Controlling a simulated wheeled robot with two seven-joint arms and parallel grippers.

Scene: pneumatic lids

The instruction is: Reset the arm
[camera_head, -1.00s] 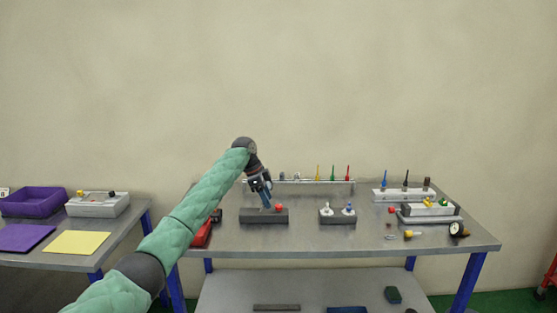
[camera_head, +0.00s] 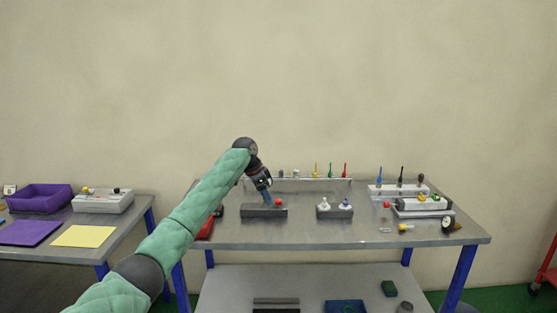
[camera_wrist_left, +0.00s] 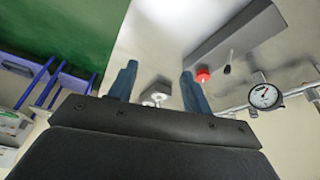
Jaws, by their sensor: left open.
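My left gripper (camera_head: 266,197) is above the main metal table (camera_head: 300,236), close over a dark grey block (camera_head: 253,212) with a red knob (camera_head: 278,202). The red knob (camera_wrist_left: 203,75) and the dark grey block (camera_wrist_left: 225,42) lie beyond the right finger there. My right gripper is not in view.
A grey block with two white-topped fittings (camera_head: 334,210) stands right of the gripper. Screwdrivers in a rack (camera_head: 401,190) and a gauge (camera_head: 448,223) are at the right. A side table holds a purple bin (camera_head: 40,196) and a yellow sheet (camera_head: 84,236).

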